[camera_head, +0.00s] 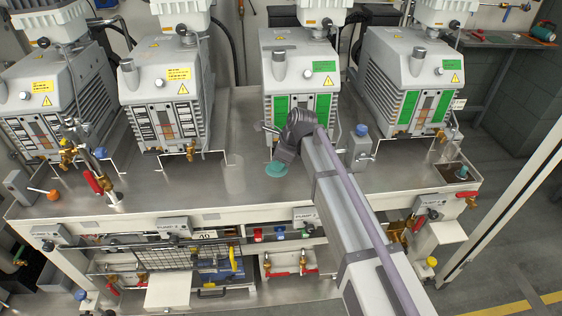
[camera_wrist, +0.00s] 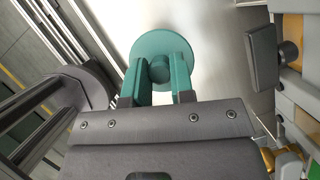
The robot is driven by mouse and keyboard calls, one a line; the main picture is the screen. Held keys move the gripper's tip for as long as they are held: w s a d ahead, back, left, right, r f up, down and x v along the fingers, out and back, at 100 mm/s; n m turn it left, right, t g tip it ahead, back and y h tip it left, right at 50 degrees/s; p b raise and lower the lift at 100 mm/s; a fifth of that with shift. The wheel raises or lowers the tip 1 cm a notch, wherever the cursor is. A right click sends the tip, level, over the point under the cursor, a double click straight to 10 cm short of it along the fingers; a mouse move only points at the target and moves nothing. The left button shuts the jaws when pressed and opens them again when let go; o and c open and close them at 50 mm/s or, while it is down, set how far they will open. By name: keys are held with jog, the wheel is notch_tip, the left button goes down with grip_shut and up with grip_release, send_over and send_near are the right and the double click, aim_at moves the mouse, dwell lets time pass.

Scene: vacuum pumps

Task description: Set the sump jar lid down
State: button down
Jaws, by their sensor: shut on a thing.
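The sump jar lid is a teal disc with a round knob on top. In the wrist view the lid (camera_wrist: 158,42) is just past my fingertips, and my gripper (camera_wrist: 160,74) is shut on its knob. In the head view the lid (camera_head: 276,170) shows below my gripper (camera_head: 278,155), over the grey bench top in front of the third pump. I cannot tell whether the lid touches the bench. A faint, clear cylinder (camera_head: 235,173), perhaps the jar, stands on the bench just left of the lid.
Several grey pumps (camera_head: 167,95) stand along the back of the steel bench (camera_head: 200,195). A grey box with a blue knob (camera_head: 360,148) stands right of my gripper. Brass valves with red handles (camera_head: 100,182) are at left. The bench front between is mostly clear.

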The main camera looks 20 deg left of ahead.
jog(key=shift+f+b, duration=2.45)
jog(key=shift+f, duration=0.05)
jog(key=shift+f+b, duration=0.75)
jog(key=shift+f, duration=0.25)
jog(key=c, duration=0.9)
grip_release()
jog(key=shift+c, duration=0.3)
jog(key=c, duration=0.3)
jog(key=shift+c, duration=0.2)
